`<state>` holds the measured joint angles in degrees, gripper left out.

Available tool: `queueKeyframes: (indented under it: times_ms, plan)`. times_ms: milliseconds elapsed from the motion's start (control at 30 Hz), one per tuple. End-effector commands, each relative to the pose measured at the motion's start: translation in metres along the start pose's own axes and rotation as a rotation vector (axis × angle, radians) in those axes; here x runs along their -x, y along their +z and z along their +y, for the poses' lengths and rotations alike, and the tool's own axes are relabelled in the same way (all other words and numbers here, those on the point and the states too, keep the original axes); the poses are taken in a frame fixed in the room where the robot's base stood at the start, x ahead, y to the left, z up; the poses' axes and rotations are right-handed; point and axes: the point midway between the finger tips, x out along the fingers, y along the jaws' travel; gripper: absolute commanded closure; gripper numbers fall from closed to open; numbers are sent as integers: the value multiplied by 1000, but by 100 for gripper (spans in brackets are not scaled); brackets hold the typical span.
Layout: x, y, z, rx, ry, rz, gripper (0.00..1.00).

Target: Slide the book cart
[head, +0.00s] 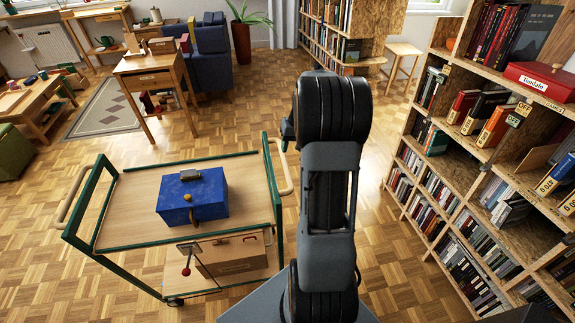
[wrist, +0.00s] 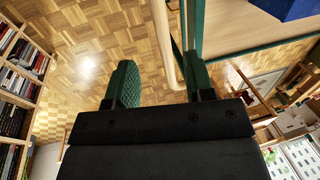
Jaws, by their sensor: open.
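The book cart (head: 135,205) has a green metal frame and two wooden shelves, and stands left of my arm in the head view. A pale wooden handle (head: 280,165) is on its right end; it also shows in the wrist view (wrist: 164,42). My gripper (wrist: 160,88) is open, with its two green fingers apart and nothing clamped. In the wrist view the handle runs into the gap between the fingers, close to the right one; I cannot tell whether they touch. In the head view my arm hides most of the gripper.
A blue box (head: 192,196) sits on the cart's top shelf and a wooden case (head: 232,253) on the lower one. A tall bookshelf (head: 470,170) stands at the right. A small wooden desk (head: 155,78) is behind the cart. Parquet floor is clear around the cart.

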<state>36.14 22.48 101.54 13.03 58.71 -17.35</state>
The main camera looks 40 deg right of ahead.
Motion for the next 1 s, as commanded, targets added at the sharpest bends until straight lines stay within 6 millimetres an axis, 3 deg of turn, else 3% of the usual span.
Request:
queueKeyframes:
  times_ms: [200, 500, 1000]
  plan:
    - [-43, 1, -1, 1, 0, -5, 52]
    - [-83, 1, -1, 0, 0, -3, 52]
    - [-95, 1, -1, 1, 1, 0, 52]
